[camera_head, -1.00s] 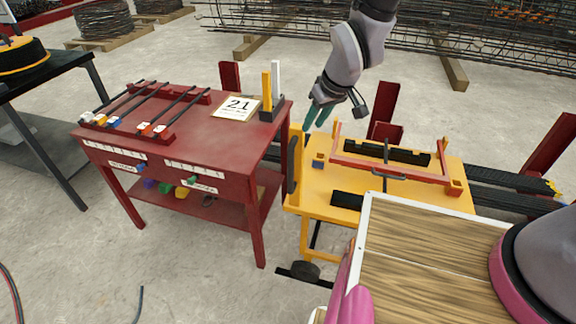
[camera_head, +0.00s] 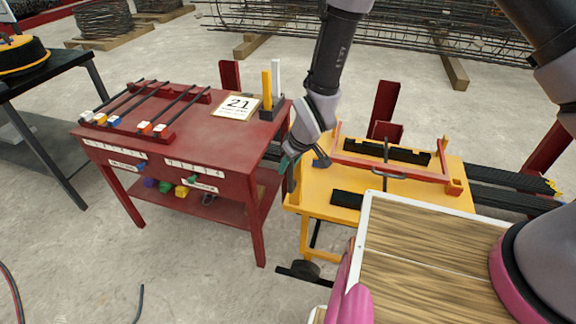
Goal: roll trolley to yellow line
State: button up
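A red frame (camera_head: 400,175) and black blocks lie on the trolley top. I cannot make out a yellow line on the floor.
The red table (camera_head: 190,110) with rods and a "21" card (camera_head: 238,106) stands close left of the trolley. Black rails (camera_head: 500,190) with a yellow end lie right of it. Red posts (camera_head: 386,105) stand behind. Wood-topped panel (camera_head: 430,255) fills the front right.

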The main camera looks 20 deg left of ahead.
jog(key=shift+w+a+f, duration=0.1)
jog(key=shift+a+f, duration=0.05)
jog(key=shift+f, duration=0.15)
grip_shut()
dwell(1.3)
